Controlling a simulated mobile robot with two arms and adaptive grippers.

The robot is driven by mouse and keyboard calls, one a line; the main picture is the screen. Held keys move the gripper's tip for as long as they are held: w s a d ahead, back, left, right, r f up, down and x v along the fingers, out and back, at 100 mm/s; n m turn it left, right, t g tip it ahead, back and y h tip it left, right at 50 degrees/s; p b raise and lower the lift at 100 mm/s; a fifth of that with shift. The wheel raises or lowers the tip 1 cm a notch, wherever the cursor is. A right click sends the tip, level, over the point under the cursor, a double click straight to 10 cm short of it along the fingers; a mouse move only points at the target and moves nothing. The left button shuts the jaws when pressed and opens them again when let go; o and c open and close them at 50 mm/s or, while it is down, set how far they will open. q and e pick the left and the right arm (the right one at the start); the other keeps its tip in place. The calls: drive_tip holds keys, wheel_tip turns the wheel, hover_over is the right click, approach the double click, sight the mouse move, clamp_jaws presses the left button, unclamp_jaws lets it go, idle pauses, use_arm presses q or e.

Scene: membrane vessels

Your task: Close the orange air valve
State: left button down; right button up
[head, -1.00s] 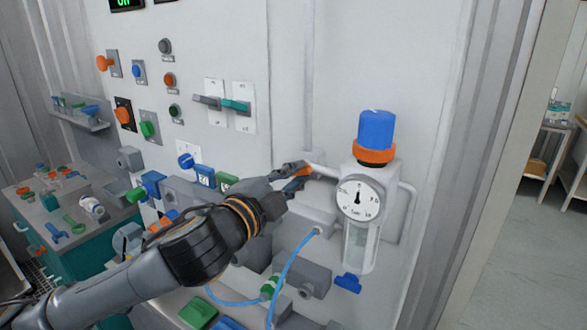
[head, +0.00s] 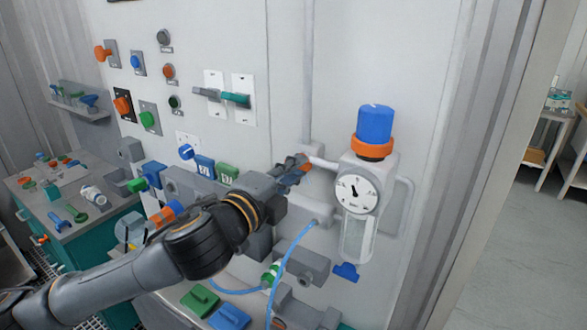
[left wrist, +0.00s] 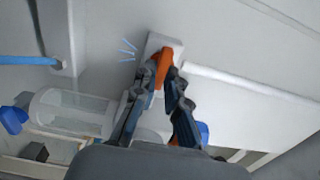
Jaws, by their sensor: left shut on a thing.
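The orange air valve (head: 306,163) is a small lever on a light block on the pipe, left of the regulator. In the head view it is mostly hidden by my left gripper (head: 298,168). In the left wrist view the orange lever (left wrist: 162,66) stands out from its white block (left wrist: 153,45), between my left fingertips (left wrist: 163,80). The left gripper is shut on it. The exact lever angle is hard to tell. My right gripper is in neither view.
Right of the valve are the gauge (head: 357,194), its blue knob (head: 376,127) and a clear bowl (head: 356,240). A blue hose (head: 283,258) curves below the gripper. Paired switches (head: 236,100) and buttons fill the panel at left. A bench (head: 72,240) stands further left.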

use_arm(q)
drive_tip(key=c, duration=1.4)
unclamp_jaws()
drive_tip(key=v, duration=0.7)
drive_tip(key=shift+s+a, duration=0.1)
drive_tip(key=shift+s, duration=0.05)
